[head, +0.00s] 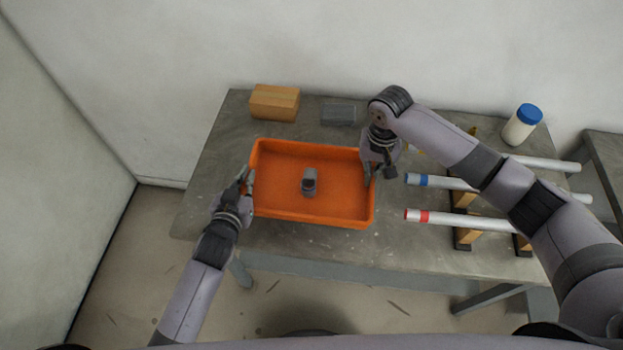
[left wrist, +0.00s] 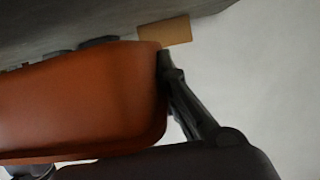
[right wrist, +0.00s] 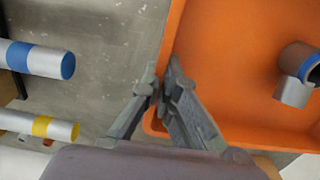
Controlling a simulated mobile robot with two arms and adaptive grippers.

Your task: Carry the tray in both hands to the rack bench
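The orange tray (head: 290,213) is over the grey bench, with a grey pipe fitting (head: 309,181) inside. The fitting also shows in the right wrist view (right wrist: 299,75). My left gripper (head: 247,183) is at the tray's left wall. In the left wrist view the tray (left wrist: 80,100) fills much of the picture and hides one finger; the other touches its outside. My right gripper (head: 371,172) is at the right wall. In the right wrist view its fingers (right wrist: 166,82) close on the rim, one inside and one outside. I cannot tell whether the tray touches the bench.
A cardboard box (head: 274,102) and grey block (head: 338,114) stand behind the tray. White tubes with blue (head: 450,183) and red (head: 440,218) bands lie on supports at right. A blue-capped bottle (head: 522,125) stands at back right. Another grey table (head: 605,150) is far right.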

